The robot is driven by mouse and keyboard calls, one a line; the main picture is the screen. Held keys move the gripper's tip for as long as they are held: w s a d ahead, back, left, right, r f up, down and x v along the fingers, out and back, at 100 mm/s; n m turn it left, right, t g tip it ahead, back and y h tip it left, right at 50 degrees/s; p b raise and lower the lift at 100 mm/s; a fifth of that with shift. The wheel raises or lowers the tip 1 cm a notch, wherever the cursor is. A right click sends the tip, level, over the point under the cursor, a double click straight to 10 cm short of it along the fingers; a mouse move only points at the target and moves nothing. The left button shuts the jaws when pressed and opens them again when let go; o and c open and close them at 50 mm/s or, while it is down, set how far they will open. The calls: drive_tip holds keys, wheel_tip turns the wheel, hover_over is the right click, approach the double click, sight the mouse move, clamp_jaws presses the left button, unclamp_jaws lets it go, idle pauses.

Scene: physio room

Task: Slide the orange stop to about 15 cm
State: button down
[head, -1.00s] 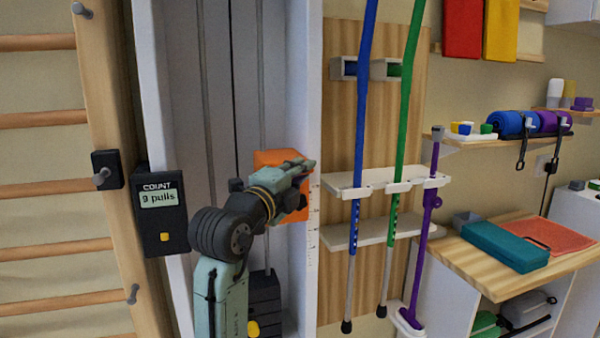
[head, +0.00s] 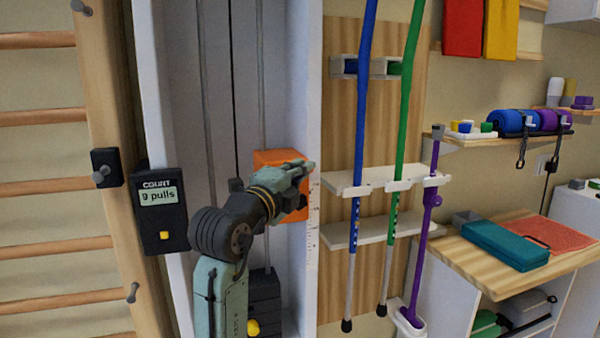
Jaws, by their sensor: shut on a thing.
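The orange stop (head: 278,156) is a block inside the tall white frame (head: 308,120), at its right side. My gripper (head: 300,178) is in front of it and shut on it; the gripper and wrist hide much of the block. A scale with small tick marks (head: 314,215) runs down the front edge of the frame, right beside the stop. The numbers are too small to read.
A counter box (head: 160,212) reading "9 pulls" hangs on the frame's left side. Dark weights (head: 264,295) sit low inside the frame. Blue (head: 355,200) and green (head: 397,150) canes hang on a rack close to the right.

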wheel_tip(320, 180, down, 4)
drive_tip(key=b, duration=0.3)
drive_tip(key=shift+f, duration=0.25)
drive_tip(key=c, duration=1.7)
unclamp_jaws()
drive_tip(key=v, duration=1.2)
drive_tip(key=shift+r, duration=0.1)
